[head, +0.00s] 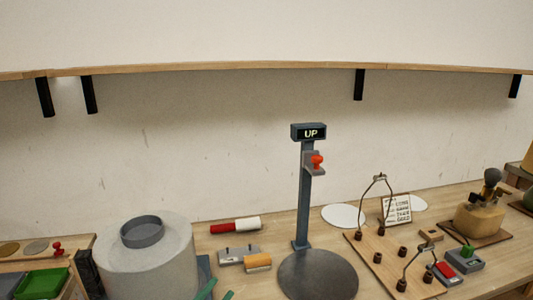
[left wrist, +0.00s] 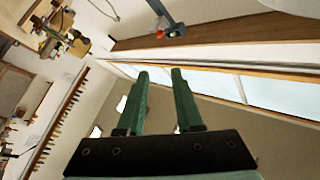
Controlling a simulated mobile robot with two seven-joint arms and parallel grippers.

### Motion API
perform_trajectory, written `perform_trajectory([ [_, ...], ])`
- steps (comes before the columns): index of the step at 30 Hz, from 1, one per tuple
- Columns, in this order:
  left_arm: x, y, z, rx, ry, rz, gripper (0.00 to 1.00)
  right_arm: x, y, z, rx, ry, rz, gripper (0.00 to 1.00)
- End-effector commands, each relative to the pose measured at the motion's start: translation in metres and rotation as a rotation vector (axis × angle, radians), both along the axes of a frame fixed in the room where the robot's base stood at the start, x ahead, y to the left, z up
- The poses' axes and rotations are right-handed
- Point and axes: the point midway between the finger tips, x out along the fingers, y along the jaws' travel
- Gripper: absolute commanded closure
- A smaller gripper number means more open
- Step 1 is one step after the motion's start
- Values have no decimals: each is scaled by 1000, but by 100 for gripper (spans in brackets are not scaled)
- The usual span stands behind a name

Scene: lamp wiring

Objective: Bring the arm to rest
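My left gripper (head: 216,291) shows only at its green fingertips, at the bottom edge of the head view, left of the round dark base of the sign post. The left wrist view shows both green fingers of the left gripper (left wrist: 160,82) pointing up the picture. They stand apart with nothing between them, so it is open and empty. The rest of the hand is below the head view's edge. My right gripper is in neither view.
The post with an "UP" sign (head: 308,133) and a red knob stands mid-bench. A red-and-white cylinder (head: 236,226) and a grey block (head: 238,255) lie left of it. A wooden board (head: 383,262) with wired posts is to the right. A green tray (head: 42,283) is far left.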

Motion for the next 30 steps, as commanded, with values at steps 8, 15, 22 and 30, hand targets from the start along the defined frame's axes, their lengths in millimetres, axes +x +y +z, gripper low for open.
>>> perform_trajectory([
  [8, -76, 53, -181, -149, 739, 304, 65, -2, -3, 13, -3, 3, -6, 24],
  [15, -167, 68, -264, -187, 1131, 425, 65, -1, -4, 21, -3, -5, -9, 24],
  [22, -196, 70, -282, -196, 1236, 453, 65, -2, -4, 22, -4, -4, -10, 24],
  [30, -196, 70, -282, -196, 1236, 453, 65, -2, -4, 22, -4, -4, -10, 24],
])
